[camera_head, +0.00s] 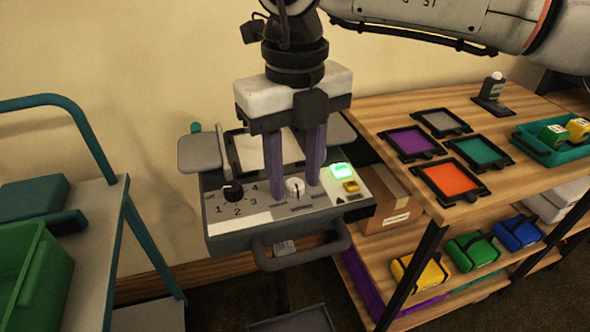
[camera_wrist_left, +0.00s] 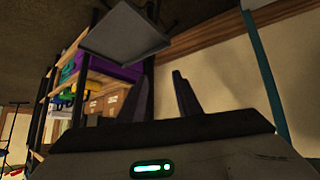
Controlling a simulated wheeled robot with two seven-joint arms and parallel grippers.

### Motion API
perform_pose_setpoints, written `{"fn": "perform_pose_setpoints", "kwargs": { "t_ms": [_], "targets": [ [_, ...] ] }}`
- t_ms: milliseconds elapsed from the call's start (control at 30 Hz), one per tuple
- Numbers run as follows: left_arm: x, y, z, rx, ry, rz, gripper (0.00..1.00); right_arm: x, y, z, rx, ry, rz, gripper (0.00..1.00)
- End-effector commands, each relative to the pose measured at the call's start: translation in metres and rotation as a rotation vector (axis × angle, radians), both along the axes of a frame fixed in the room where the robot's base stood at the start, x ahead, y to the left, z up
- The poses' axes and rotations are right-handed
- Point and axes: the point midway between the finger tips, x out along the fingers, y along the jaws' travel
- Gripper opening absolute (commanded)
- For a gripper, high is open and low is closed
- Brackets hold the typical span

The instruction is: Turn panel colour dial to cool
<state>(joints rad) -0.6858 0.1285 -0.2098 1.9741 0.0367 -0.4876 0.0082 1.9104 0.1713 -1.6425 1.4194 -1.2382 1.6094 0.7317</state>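The control panel (camera_head: 240,222) is a grey box with a handle bar at its front. It carries a black numbered knob (camera_head: 233,191) at left and a white dial (camera_head: 295,187) right of it. Small lettering near the white dial is too small to read. My right gripper (camera_head: 295,191) points down over the panel, its purple fingers apart on either side of the white dial. I cannot tell whether they touch it. My left gripper is outside the head view; in the left wrist view its fingers (camera_wrist_left: 164,98) are apart with nothing between them.
A lit green display (camera_head: 341,170) and a yellow button (camera_head: 351,186) sit close to the right finger. A wooden shelf (camera_head: 380,115) with coloured framed squares stands right. A teal-railed cart (camera_head: 85,240) with a green bin (camera_head: 40,275) stands left.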

Motion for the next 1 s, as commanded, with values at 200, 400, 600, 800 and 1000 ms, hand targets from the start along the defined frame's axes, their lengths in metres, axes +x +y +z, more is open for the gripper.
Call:
{"fn": "perform_pose_setpoints", "kwargs": {
  "t_ms": [200,400,600,800,1000],
  "targets": [
    [0.0001,0.0000,0.0001,0.000,0.000,0.000,0.31,0.0000,-0.0001,0.0003,0.000,0.000,0.000,0.00],
    [0.0002,0.0001,0.0001,0.000,0.000,0.000,0.31,0.0001,0.0000,0.0005,0.001,0.000,0.012,0.00],
    [0.0002,0.0002,0.0001,0.000,0.000,0.000,0.31,0.0003,0.0001,0.0004,0.001,0.000,0.077,0.00],
    [0.0002,0.0004,0.0003,0.001,0.000,0.001,0.31,0.0002,-0.0001,0.0003,0.002,0.001,0.217,0.00],
    [0.0000,0.0005,0.0010,0.001,0.000,0.001,0.31,0.0004,-0.0001,0.0006,0.002,0.001,0.404,0.00]
  ]
}}
